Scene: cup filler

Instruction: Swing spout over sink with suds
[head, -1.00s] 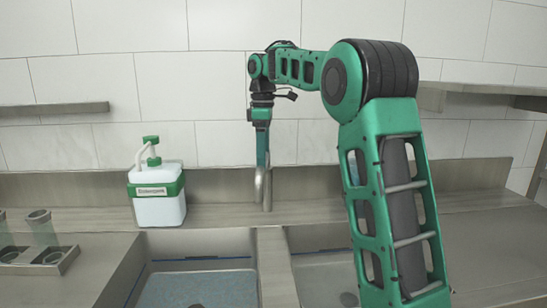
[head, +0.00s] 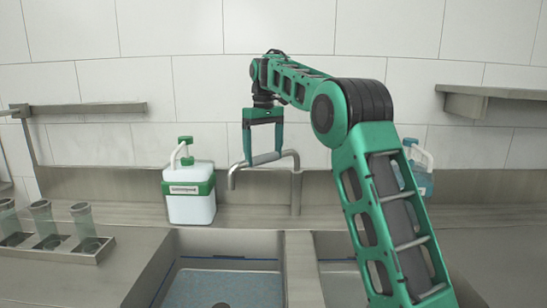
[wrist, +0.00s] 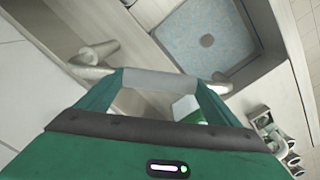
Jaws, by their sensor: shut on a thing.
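The metal spout (head: 235,170) is a bent tube that runs left from its upright post (head: 296,192) at the back of the counter. Its downturned tip points left. My gripper (head: 263,158) is shut on the spout's level bar from above. In the wrist view my gripper (wrist: 162,84) has the spout (wrist: 160,79) between its two fingers. The left sink (head: 179,247) has a pale blue, speckled, suds-like floor; it also shows in the wrist view (wrist: 244,75). The spout tip is on that sink's side, near its back edge. My arm hides part of the right sink (head: 340,285).
A white detergent bottle (head: 190,204) with green cap and pump stands left of the spout. A blue bottle (head: 425,183) is partly behind my arm. A rack with several glasses (head: 84,222) stands at left. Shelves (head: 85,109) are on the wall.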

